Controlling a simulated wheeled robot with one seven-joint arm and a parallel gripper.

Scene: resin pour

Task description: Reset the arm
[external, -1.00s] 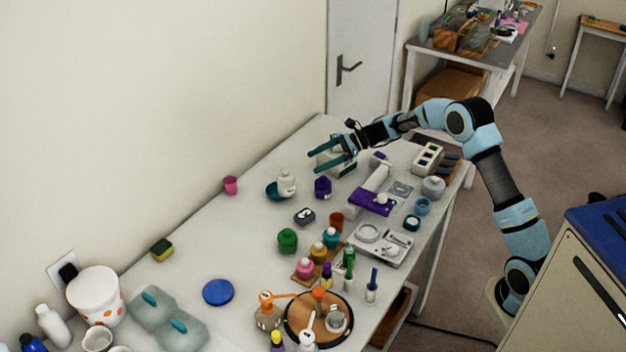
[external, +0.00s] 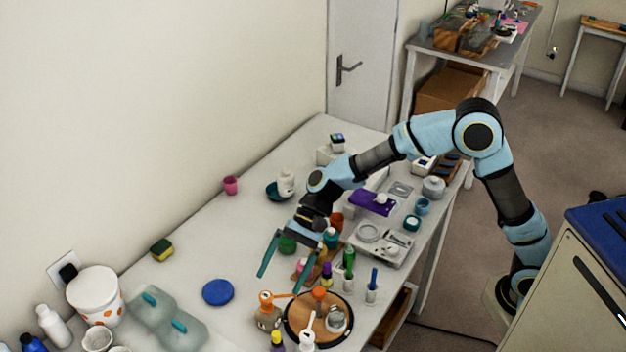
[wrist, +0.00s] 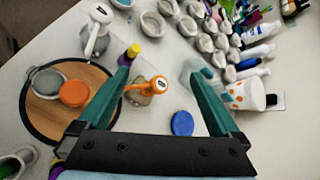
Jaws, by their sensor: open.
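My gripper (external: 291,268) is open and empty, with its two teal fingers spread above the middle of the white table. My arm reaches in from the right and bends downward at the wrist.
A round wooden board (external: 297,333) with a metal cup stands near the table's front edge. A white orange-dotted bucket (external: 96,296) and a grey mold (external: 172,318) are at the left. Purple (external: 372,203) and white items crowd the right. The table is clearer along the wall.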

